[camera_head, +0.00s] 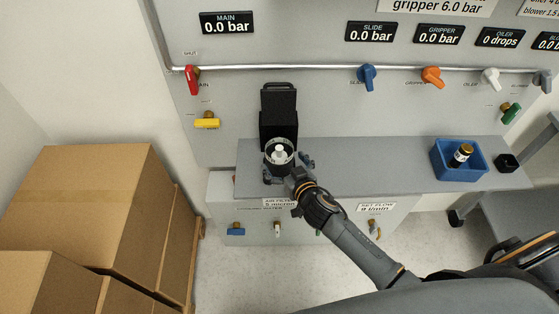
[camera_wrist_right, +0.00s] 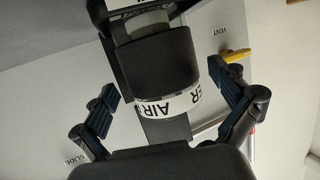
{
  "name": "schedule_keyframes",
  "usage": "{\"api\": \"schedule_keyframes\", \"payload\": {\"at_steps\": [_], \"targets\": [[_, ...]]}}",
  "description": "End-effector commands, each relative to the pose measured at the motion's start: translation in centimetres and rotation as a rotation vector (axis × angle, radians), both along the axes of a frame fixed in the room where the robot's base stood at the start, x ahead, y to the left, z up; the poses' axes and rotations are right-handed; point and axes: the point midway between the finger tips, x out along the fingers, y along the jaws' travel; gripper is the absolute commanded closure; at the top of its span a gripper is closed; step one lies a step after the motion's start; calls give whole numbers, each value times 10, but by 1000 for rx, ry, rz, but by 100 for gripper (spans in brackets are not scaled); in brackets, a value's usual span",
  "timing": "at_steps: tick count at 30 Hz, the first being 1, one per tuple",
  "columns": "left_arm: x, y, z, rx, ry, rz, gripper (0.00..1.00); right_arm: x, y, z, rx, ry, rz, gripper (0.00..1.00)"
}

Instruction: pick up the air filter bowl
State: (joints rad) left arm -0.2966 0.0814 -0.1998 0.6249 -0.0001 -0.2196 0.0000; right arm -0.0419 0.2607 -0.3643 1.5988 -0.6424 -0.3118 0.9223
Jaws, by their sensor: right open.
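The air filter bowl (camera_head: 279,154) is a round, clear-walled cup with a white piece inside, in front of the black filter housing (camera_head: 279,124) in the head view. My right gripper (camera_head: 289,169) is at the bowl, with its blue-padded fingers spread on either side. In the right wrist view, a white band lettered AIR (camera_wrist_right: 172,107) and a dark cylinder lie between the open fingers of the right gripper (camera_wrist_right: 168,100). Gaps show between the pads and these parts. My right wrist hides part of the bowl's near side in the head view. My left gripper is not in view.
A grey shelf (camera_head: 375,170) runs along the panel. A blue bin (camera_head: 446,172) with a brass-topped part (camera_head: 461,155) stands on its right, beside a small black box (camera_head: 507,162). Cardboard boxes (camera_head: 85,200) fill the left. Coloured valve handles line the panel above.

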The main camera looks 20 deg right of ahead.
Motion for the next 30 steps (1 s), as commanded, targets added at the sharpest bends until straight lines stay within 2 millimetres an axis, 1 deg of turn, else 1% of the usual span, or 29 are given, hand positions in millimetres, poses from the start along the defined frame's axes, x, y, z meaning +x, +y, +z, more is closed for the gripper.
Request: {"api": "schedule_keyframes", "payload": {"at_steps": [1, 3, 6, 14, 15, 17, 18, 20, 21, 24, 30], "targets": [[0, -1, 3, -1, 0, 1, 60, 8, 3, 0, -2, -1, 1, 2], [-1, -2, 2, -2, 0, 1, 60, 17, 3, -4, -1, 0, 0, 2], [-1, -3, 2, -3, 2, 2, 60, 25, 4, -7, -1, 0, 0, 2], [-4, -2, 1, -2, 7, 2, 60, 27, 5, -8, 0, 1, 1, 2], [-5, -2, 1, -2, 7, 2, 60, 27, 5, -8, -1, 1, 1, 6], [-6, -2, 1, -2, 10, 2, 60, 27, 5, -8, -1, 1, 1, 18], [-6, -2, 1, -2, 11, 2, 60, 27, 5, -8, -1, 1, 1, 27], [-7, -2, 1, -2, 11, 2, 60, 27, 5, -8, -1, 1, 1, 39], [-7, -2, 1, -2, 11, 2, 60, 27, 5, -8, -1, 1, 1, 47], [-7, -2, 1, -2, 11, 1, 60, 27, 5, -8, -1, 1, 1, 66], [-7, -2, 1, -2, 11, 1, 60, 27, 5, -8, -1, 0, 1, 66]]}}
